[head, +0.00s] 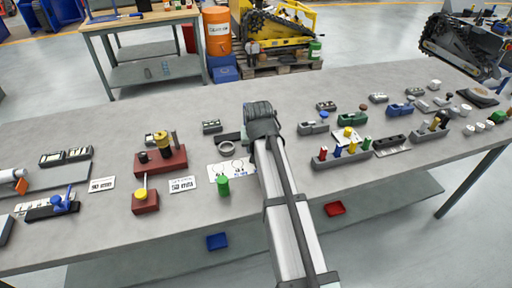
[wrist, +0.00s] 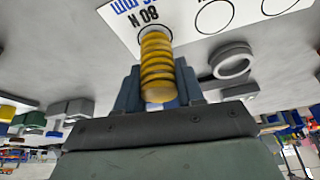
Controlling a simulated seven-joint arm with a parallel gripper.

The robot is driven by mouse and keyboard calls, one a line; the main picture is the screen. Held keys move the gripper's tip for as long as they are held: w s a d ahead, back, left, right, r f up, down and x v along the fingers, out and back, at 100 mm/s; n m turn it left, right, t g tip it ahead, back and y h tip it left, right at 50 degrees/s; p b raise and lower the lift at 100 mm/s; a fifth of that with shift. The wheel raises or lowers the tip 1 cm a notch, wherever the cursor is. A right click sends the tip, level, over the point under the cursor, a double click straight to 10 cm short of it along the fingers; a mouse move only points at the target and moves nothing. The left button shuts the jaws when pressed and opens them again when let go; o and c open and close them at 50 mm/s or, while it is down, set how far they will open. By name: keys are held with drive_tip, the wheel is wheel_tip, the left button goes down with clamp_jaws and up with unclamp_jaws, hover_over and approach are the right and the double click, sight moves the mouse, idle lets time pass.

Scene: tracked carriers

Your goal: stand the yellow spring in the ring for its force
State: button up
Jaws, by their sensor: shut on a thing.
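The yellow spring (wrist: 158,68) is between the blue-grey fingers of my gripper (wrist: 158,88) in the wrist view, and the gripper is shut on it. Its far end lies over the printed ring (wrist: 141,27) beside the "80 N" label on the white card (wrist: 185,12). The ring's outline shows around that end; I cannot tell whether the spring touches the card. In the head view my gripper (head: 262,130) is at the card's right end, and the card (head: 214,171) is partly covered by my arm. The spring is hidden there.
A dark grey loose ring (wrist: 232,62) lies close beside the card. A green cylinder (head: 223,186) stands at the card's near edge. A red block (head: 172,161) with parts stands to the left. A grey holder (head: 325,163) with several coloured pegs stands to the right.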

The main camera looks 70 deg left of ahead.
drive_tip(key=shift+f, duration=0.35)
drive_tip(key=o, duration=1.2)
drive_tip(key=shift+c, duration=0.2)
drive_tip(key=shift+r, duration=0.15)
drive_tip(key=v, duration=1.2)
